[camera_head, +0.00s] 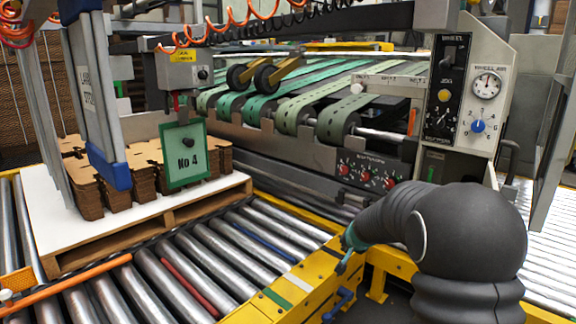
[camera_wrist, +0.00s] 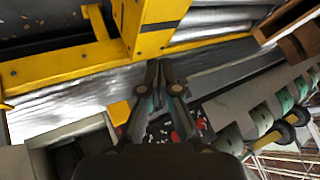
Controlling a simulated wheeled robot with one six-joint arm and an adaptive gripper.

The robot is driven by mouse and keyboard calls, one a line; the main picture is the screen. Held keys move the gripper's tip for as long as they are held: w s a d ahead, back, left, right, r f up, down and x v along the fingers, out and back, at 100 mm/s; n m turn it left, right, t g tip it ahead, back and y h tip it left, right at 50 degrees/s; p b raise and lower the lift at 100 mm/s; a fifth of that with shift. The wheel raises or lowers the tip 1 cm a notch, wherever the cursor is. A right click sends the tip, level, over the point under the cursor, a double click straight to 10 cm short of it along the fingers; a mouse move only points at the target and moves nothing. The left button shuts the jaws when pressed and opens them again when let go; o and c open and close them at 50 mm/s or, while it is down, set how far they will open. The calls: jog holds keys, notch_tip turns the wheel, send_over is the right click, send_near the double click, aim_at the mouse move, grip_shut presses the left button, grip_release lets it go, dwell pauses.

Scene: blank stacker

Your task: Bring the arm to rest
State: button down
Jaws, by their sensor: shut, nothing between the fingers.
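My gripper (camera_wrist: 159,85) points into the scene in the wrist view, with its two dark fingers drawn together and nothing between them. Yellow frame beams lie beyond the fingertips in that view. In the head view my dark grey arm fills the lower right, in front of the machine. A teal part of my gripper (camera_head: 349,240) shows at the arm's left end, near the yellow frame (camera_head: 300,285). The rest of the gripper is hidden behind the arm there.
A roller conveyor (camera_head: 190,265) carries a white-topped pallet (camera_head: 55,225) with stacked brown cardboard blanks (camera_head: 140,165). More rollers (camera_head: 550,235) lie at right.

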jog(key=s+a+r+n+g+p, duration=0.1)
jog(key=s+r+n+g+p, duration=0.3)
jog(key=s, duration=1.4)
jog(key=s+a+r+n+g, duration=0.15)
jog(key=s+r, duration=0.45)
jog(key=s, duration=1.1)
jog(key=s+r+t+p, duration=0.2)
jog(key=s+r+p, duration=0.1)
jog(key=s+r, duration=0.5)
jog(key=shift+s+d+t+h+p, duration=0.15)
jog(key=shift+d+t+h+p, duration=0.15)
jog(key=shift+d+t+h, duration=0.1)
jog(key=shift+a+n, duration=0.15)
jog(key=shift+n, duration=0.1)
